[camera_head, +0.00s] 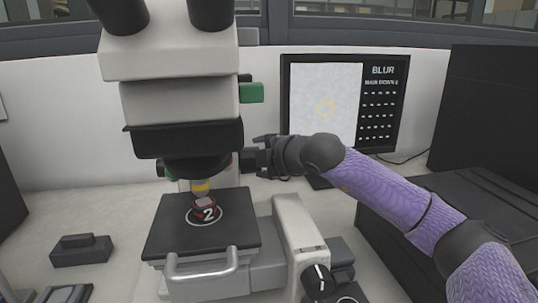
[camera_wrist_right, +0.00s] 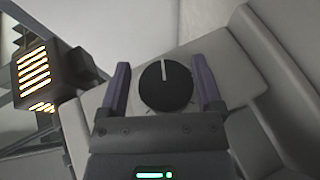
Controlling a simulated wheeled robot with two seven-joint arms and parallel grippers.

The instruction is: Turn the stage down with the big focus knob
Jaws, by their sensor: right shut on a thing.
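The stage (camera_head: 165,228) is a dark square plate under the microscope's objective (camera_head: 200,187). A small red-rimmed piece (camera_head: 204,203) lies on it at a white ring marked 2. My right gripper (camera_head: 264,156) is at the right side of the microscope column, partly hidden in the head view. My left gripper is not in view.
A monitor (camera_head: 383,105) behind reads BLUR beside a pale picture with a faint yellow ring. Another black knob (camera_head: 318,281) with a white mark is at the microscope's front right. A dark box (camera_head: 420,225) stands right, under my right arm. A small black block (camera_head: 82,250) lies left.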

